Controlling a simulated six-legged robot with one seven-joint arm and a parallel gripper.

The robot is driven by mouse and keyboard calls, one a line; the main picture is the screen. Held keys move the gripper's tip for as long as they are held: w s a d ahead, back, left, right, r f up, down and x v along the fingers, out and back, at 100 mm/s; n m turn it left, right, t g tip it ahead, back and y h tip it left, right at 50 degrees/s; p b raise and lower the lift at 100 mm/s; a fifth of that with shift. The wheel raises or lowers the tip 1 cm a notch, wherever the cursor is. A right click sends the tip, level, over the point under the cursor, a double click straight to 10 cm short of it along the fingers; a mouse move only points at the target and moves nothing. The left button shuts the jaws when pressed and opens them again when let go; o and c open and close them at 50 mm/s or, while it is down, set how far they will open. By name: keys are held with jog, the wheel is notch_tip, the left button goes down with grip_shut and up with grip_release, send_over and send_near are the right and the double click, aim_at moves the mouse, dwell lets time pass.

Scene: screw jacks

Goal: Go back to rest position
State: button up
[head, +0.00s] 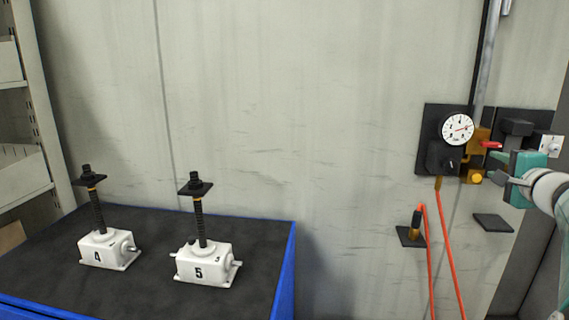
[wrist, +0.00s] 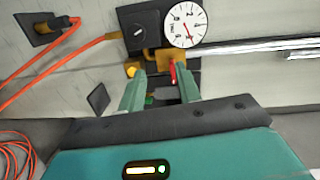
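My gripper (head: 497,167) is at the right of the head view, in front of the wall panel with the gauge. In the wrist view its two green fingers (wrist: 160,84) stand apart, with nothing held between them. The round white dial gauge (head: 458,129) is just left of and above the gripper; it also shows beyond the fingers in the wrist view (wrist: 185,24). A red lever (head: 491,144) and a yellow knob (head: 476,178) are close to the fingertips in the picture. Whether a finger touches either is unclear.
Two white screw jacks, marked 4 (head: 105,250) and 5 (head: 204,265), stand on a dark-topped blue bench (head: 150,302) at left. An orange hose (head: 449,258) hangs below the gauge. A shelf (head: 22,110) stands far left. Bare wall fills the middle.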

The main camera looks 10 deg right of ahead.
jog(key=s+a+f+n+g+y, duration=0.2)
jog(key=a+f+n, duration=0.15)
jog(key=a, duration=0.75)
jog(key=s+a+f+n+g+y, duration=0.1)
jog(key=a+f+n+g+y, duration=0.2)
jog(key=a, duration=0.8)
jog(key=s+a+f+n+g+y, duration=0.2)
jog(key=a+f+n, duration=0.25)
jog(key=a, duration=0.65)
jog(key=s+a+f+n+g+h, duration=0.1)
jog(key=s+a+f+n+g, duration=0.1)
jog(key=s+a+f+n, duration=0.2)
jog(key=s+a+f+n+g+h, duration=0.2)
jog(key=s+a+f+n, duration=0.2)
jog(key=s+f, duration=0.3)
jog(key=s+a, duration=0.1)
jog(key=s, duration=0.3)
jog(key=shift+s+n, duration=0.3)
